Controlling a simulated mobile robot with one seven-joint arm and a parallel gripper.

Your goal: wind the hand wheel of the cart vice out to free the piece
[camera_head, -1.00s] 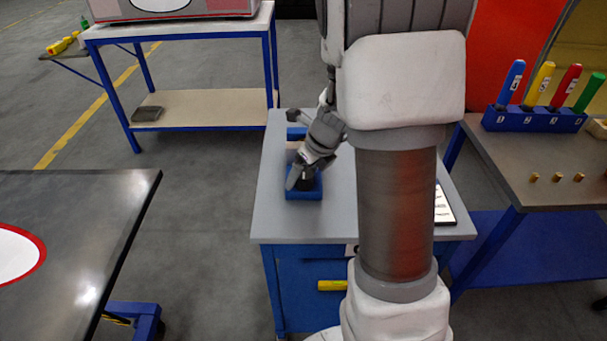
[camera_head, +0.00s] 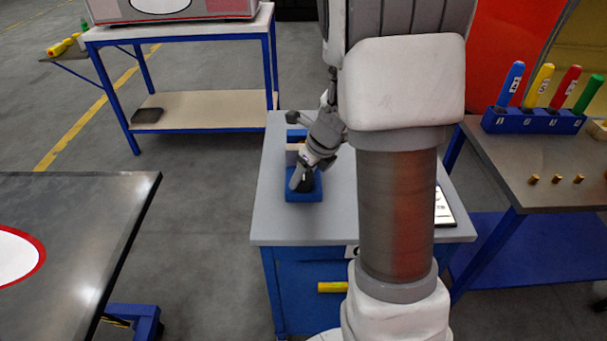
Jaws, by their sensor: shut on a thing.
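The cart vice (camera_head: 303,192) is a blue block on the grey top of a blue cart (camera_head: 272,222). Its far blue jaw (camera_head: 296,134) shows behind. A pale piece (camera_head: 293,150) shows partly between the two blue parts. My gripper (camera_head: 302,180) points down at the near end of the vice and is shut on the dark hand wheel (camera_head: 308,181). The fingers and wrist cover most of the wheel and part of the piece, so I cannot tell how tightly the jaws hold it.
A tablet-like panel (camera_head: 444,206) lies at the cart's right side, partly behind my arm. A bench with coloured-handled tools in a blue rack (camera_head: 533,121) stands at right. A dark table (camera_head: 80,240) is at left. Open floor lies between table and cart.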

